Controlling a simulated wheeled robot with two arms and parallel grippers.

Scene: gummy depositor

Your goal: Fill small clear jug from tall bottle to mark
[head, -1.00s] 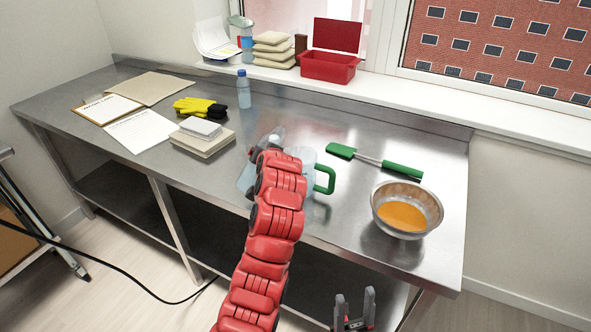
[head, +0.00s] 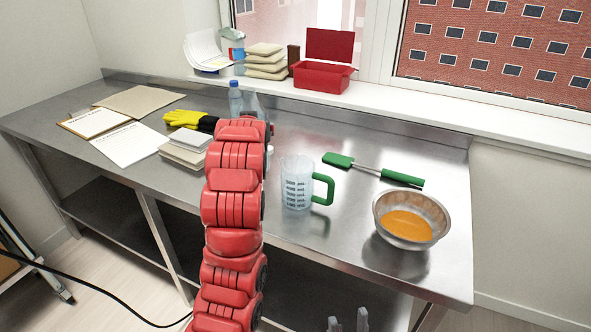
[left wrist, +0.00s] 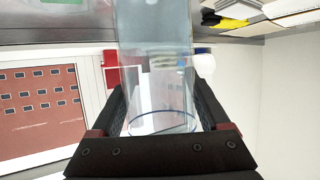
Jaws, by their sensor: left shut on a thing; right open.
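The small clear jug (head: 297,186) stands upright on the steel bench, with dark marks on its side and a green handle on its right. Its liquid level cannot be made out. My left gripper (left wrist: 162,118) is shut on a clear tall bottle (left wrist: 157,60), seen close up in the left wrist view. In the head view the bottle's upper part (head: 253,104) shows upright behind my red left arm, left of and behind the jug. The arm hides the rest and the left gripper. My right gripper (head: 348,323) is open and empty at the bottom edge, in front of the bench.
A steel bowl of orange liquid (head: 408,220) and a green-handled spatula (head: 372,170) are right of the jug. A red box (head: 322,77) stands on the sill.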

